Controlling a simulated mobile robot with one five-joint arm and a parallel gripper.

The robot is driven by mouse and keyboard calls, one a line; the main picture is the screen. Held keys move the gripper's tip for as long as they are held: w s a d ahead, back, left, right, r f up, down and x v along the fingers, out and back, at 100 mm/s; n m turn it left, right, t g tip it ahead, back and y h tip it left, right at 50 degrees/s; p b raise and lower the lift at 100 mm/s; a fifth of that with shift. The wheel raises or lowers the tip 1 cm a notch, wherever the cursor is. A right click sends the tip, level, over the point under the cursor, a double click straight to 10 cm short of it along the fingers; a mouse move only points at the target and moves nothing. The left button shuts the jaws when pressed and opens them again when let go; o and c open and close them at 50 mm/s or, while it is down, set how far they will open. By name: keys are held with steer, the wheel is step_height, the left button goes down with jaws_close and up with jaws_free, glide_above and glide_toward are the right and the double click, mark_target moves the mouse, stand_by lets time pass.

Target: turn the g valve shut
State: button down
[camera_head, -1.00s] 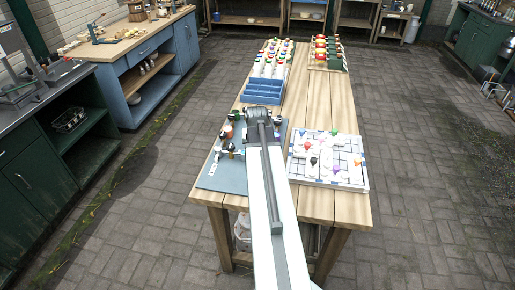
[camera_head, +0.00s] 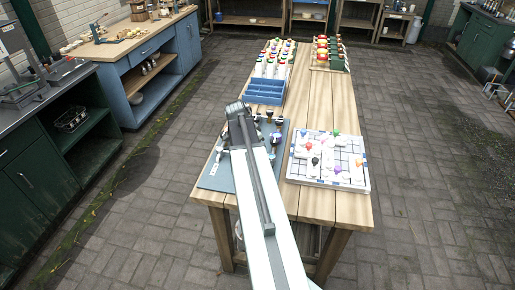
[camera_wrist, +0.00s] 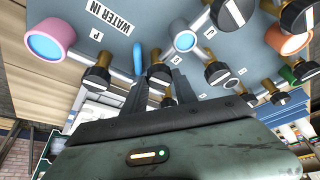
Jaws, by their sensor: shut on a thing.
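The valve panel (camera_wrist: 125,18) fills the top of the wrist view, with several black knobs with white bars on brass stems and small letter labels. It is also the blue-grey board on the table (camera_head: 216,176) in the head view. My gripper (camera_wrist: 161,84) reaches up to it, its dark fingers on either side of a black knob on a brass stem (camera_wrist: 160,72). It is shut on that valve knob. In the head view my arm hides the fingertips.
Other knobs crowd close by, including one at the left (camera_wrist: 97,78) and one at the right (camera_wrist: 217,72). A pink-collared pipe end (camera_wrist: 47,40) stands by the WATER IN label. A white grid board (camera_head: 329,160) lies right of the panel; a blue tray (camera_head: 264,92) stands behind.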

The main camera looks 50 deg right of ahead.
steer(key=shift+w+m+g, duration=0.1)
steer(key=shift+m+g, duration=0.2)
steer(key=shift+m, duration=0.3)
steer(key=c, duration=1)
jaws_free()
steer(key=p+v, duration=0.7)
steer(key=shift+r, duration=0.4)
steer(key=shift+w+a, duration=0.1)
steer(key=shift+a, duration=0.1)
